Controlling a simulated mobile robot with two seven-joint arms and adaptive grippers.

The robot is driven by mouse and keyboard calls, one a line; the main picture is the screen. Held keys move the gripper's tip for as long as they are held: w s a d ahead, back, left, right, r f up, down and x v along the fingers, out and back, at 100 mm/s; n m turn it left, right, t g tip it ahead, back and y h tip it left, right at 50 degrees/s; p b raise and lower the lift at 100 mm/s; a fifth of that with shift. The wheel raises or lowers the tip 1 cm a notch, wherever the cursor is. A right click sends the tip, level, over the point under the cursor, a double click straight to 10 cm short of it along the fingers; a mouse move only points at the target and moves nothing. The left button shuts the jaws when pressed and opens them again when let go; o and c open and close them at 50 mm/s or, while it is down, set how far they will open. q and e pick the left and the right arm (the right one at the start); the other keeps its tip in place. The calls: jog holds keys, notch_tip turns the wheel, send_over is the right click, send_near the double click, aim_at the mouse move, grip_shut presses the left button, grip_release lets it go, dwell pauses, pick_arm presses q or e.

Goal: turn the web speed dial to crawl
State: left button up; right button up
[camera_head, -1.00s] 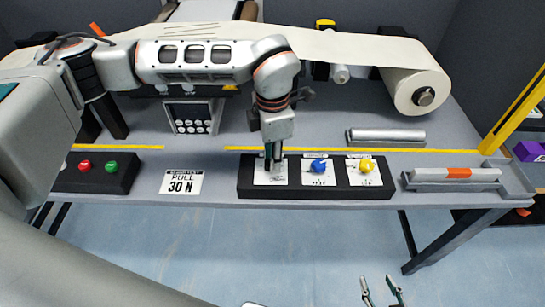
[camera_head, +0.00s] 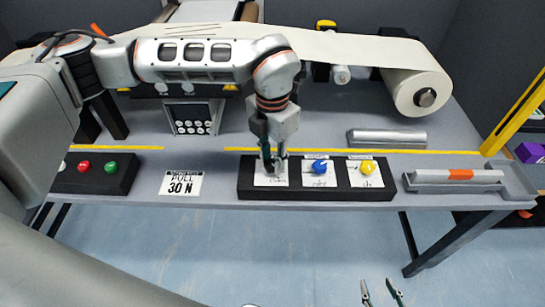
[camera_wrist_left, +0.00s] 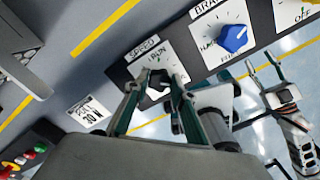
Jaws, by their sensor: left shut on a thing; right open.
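The web speed dial is a dark knob (camera_wrist_left: 156,84) on a white card marked SPEED (camera_wrist_left: 146,55), with RUN written above the knob. The card also shows in the head view (camera_head: 263,181), at the left of a black panel (camera_head: 328,193). My left gripper (camera_head: 271,168) comes down over this card and is shut on the knob; in the left wrist view its fingers (camera_wrist_left: 153,92) stand on either side of the knob. The knob's pointer is mostly hidden by the fingers. My right gripper (camera_head: 382,293) is open and empty, low in front of the bench.
On the same panel are a blue knob (camera_head: 319,167) and a yellow knob (camera_head: 367,167). A button box (camera_head: 96,172) and a PULL 30 N card (camera_head: 181,184) lie to the left. A roller in a tray (camera_head: 455,176) is at the right. The paper web runs behind my left arm.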

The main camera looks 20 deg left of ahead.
aim_at(272, 163)
pick_arm(q)
jog(key=o, duration=1.1)
notch_tip(272, 163, up, 12)
jog(key=shift+r, duration=0.1)
dwell(0.4)
